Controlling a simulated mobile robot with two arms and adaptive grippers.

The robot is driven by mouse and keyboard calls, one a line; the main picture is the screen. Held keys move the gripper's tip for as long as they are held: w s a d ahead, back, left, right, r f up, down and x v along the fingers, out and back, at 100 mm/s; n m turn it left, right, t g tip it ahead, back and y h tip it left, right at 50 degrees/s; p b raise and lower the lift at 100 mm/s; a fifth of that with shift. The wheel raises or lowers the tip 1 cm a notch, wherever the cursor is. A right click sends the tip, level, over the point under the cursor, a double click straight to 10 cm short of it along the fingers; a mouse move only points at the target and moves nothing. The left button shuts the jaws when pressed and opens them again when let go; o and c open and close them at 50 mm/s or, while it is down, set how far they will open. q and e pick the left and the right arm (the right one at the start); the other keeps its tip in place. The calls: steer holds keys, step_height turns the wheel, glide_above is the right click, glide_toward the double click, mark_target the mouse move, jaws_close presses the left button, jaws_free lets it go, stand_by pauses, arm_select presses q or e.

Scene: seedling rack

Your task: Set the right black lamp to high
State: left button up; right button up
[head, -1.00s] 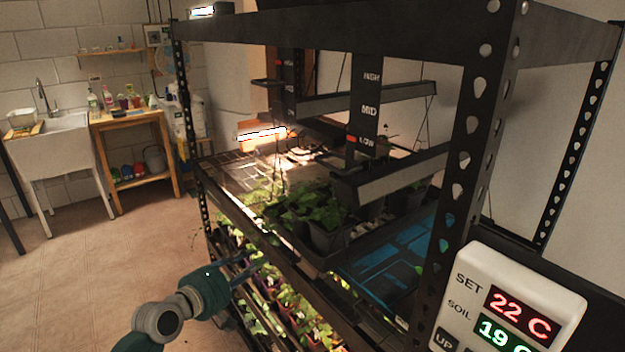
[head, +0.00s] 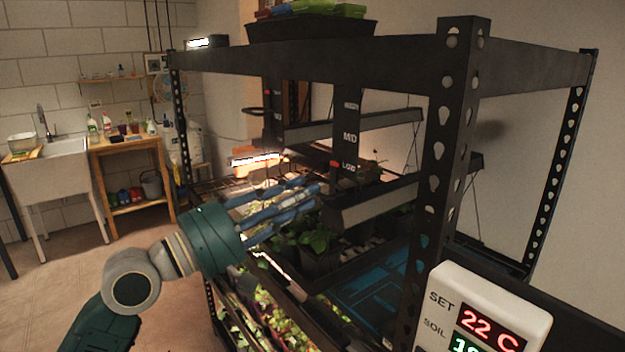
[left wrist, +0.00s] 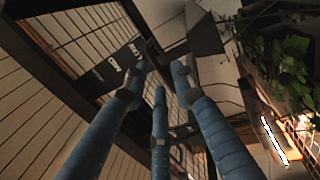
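The right black lamp (head: 375,203) is a dark bar hung low over the plants, on the right side of the rack. Its upright plate (head: 350,120) carries the labels HIGH, MID and LOW, top to bottom. A red marker (head: 335,166) sits beside LOW. My left gripper (head: 314,192) is in front of the rack, its blue fingers pointing toward the lamp's near end, with no contact visible. In the left wrist view its fingers (left wrist: 158,82) are spread apart and empty, with the white-lettered plate (left wrist: 112,64) beyond them. My right gripper is not in view.
The black rack's perforated front post (head: 441,180) stands right of the lamp. A second lamp with a lit strip (head: 256,160) hangs farther back. Potted seedlings (head: 310,238) stand below. A white controller (head: 480,320) is at lower right. Open floor lies left.

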arm_select(q)
steer(key=shift+p+x, duration=0.3)
steer(key=shift+x, duration=1.3)
steer(key=shift+c, duration=0.2)
steer(key=shift+f, duration=0.1)
jaws_close()
step_height(320, 180, up, 11)
steer(key=p, duration=1)
steer(key=shift+a, duration=0.1)
steer(key=shift+c, duration=0.2)
jaws_free()
steer(key=shift+o, duration=0.4)
steer(key=shift+f, duration=0.1)
